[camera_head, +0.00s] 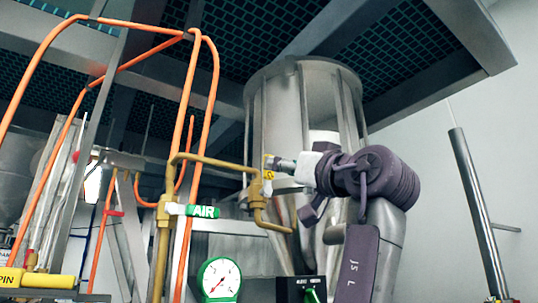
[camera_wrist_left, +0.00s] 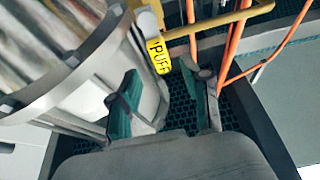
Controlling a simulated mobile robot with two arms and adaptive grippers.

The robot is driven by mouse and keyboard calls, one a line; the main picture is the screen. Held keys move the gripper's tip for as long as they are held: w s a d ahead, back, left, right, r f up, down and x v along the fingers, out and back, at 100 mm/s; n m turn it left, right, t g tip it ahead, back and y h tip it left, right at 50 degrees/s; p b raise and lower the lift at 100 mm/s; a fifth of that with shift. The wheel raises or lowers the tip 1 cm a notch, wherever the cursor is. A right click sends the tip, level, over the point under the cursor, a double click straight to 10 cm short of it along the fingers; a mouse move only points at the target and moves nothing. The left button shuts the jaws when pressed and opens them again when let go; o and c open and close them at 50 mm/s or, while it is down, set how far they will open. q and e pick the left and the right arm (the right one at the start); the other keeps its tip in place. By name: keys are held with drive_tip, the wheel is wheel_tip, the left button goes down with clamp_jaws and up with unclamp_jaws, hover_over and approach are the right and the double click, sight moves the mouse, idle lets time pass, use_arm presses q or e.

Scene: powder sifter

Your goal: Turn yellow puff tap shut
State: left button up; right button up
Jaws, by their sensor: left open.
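The yellow tap labelled PUFF (camera_wrist_left: 158,57) shows in the left wrist view, in the gap ahead of my left gripper's two fingers. In the head view the yellow tap (camera_head: 268,175) is small, on the yellow pipe beside the steel sifter vessel. My left gripper (camera_wrist_left: 166,98) is open, with one finger on each side of the picture's middle and nothing seen gripped. In the head view my left gripper (camera_head: 279,164) points left, close to the tap; I cannot tell whether it touches. My right gripper is not in view.
The steel sifter vessel (camera_head: 306,100) stands right behind the tap. Yellow pipe (camera_head: 213,161) runs to the left, with a green AIR tag (camera_head: 204,211). Orange hoses (camera_head: 186,110) hang at left. A green-rimmed gauge (camera_head: 221,279) and a black switch box (camera_head: 290,290) are below.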

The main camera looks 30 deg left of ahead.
sight(269, 179)
use_arm(q)
drive_tip(key=p+x, duration=0.2)
drive_tip(key=x, duration=0.3)
drive_tip(key=shift+w+a+r, duration=0.1)
drive_tip(key=shift+a+r, duration=0.05)
drive_tip(key=shift+a, duration=0.15)
drive_tip(key=shift+w+a, duration=0.15)
drive_tip(key=shift+a, duration=0.1)
drive_tip(key=shift+c, duration=0.3)
drive_tip(key=c, duration=0.8)
clamp_jaws()
